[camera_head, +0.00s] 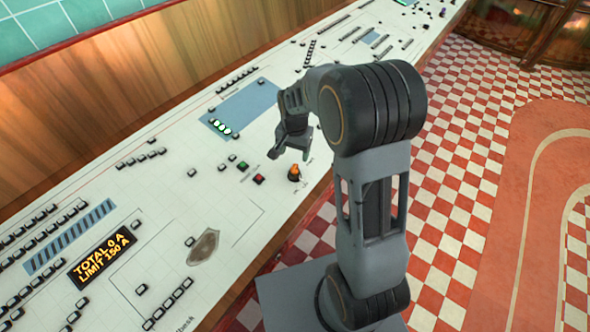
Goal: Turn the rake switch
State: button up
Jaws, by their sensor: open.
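A small knob with an orange top and dark base (294,173) stands on the white control panel (225,275) near its front edge. It may be the rake switch, but the lettering beside it is too small to read. My gripper (290,154) is open and empty, with its fingers pointing down. In the picture it is just above the knob and appears apart from it. The exact height of the fingers over the panel cannot be told. The way the knob is turned is not clear.
A red button (259,179) and a green button (242,166) sit left of the knob. Lit green indicators (221,127) lie farther back. A display (103,258) reads "TOTAL 0 A LIMIT 150 A". A wooden wall (120,85) rises behind the panel. Checkered floor (450,190) lies right.

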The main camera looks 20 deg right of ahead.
aim_at(295, 170)
notch_tip(295, 170, down, 10)
jog(key=shift+r+p, duration=0.2)
jog(key=shift+p, duration=0.15)
jog(key=shift+d, duration=0.1)
jog(key=c, duration=0.9)
